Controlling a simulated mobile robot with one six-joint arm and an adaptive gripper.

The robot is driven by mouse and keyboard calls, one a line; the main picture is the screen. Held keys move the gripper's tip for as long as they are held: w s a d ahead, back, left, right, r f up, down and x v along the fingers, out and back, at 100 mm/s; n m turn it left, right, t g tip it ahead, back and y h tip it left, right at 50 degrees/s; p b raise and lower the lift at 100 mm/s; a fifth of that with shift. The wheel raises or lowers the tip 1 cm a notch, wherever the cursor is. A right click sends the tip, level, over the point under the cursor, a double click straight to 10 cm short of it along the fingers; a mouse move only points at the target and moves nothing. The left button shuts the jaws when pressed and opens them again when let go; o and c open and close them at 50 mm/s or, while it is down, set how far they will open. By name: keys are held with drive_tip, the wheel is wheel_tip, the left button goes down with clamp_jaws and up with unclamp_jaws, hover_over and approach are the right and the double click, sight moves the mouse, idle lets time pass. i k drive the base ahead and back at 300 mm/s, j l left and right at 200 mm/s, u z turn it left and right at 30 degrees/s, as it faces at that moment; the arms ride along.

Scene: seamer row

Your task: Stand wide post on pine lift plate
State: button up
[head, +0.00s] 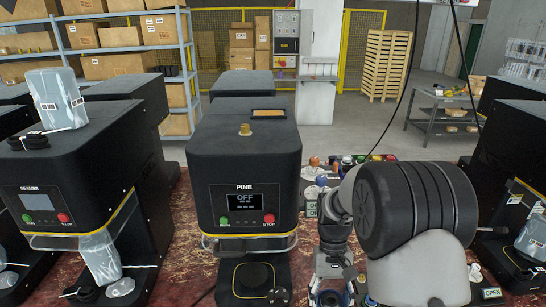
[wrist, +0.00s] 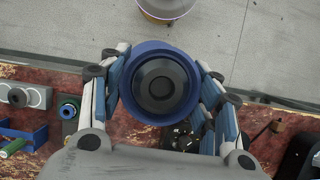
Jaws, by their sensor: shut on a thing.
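My gripper (wrist: 160,62) is shut on a round part with a blue rim and dark stepped centre, which I take to be the wide post (wrist: 160,116). The wrist view looks at its end, so its length is hidden. In the head view my gripper (head: 333,278) is low, to the right of the pine machine (head: 245,165). The pine lift plate (head: 255,274) is a dark round plate under that machine's head. It looks bare. The gripper and post are apart from it.
The pine machine's screen reads OFF; a clear guard with a yellow edge (head: 248,235) hangs above the plate. Small coloured parts crowd the red bench (wrist: 60,145) behind and beside my arm.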

sight(254, 275)
drive_tip(key=i+l, duration=0.1)
drive_tip(key=l, duration=0.25)
drive_tip(key=i+l+z, duration=0.1)
drive_tip(key=l, duration=0.25)
drive_tip(key=i+l, duration=0.1)
drive_tip(key=l, duration=0.25)
drive_tip(key=i+l+z, duration=0.15)
drive_tip(key=l, duration=0.2)
drive_tip(key=i+l, duration=0.1)
drive_tip(key=l, duration=0.25)
drive_tip(key=i+l, duration=0.15)
drive_tip(key=i, duration=0.35)
drive_tip(key=z, duration=0.05)
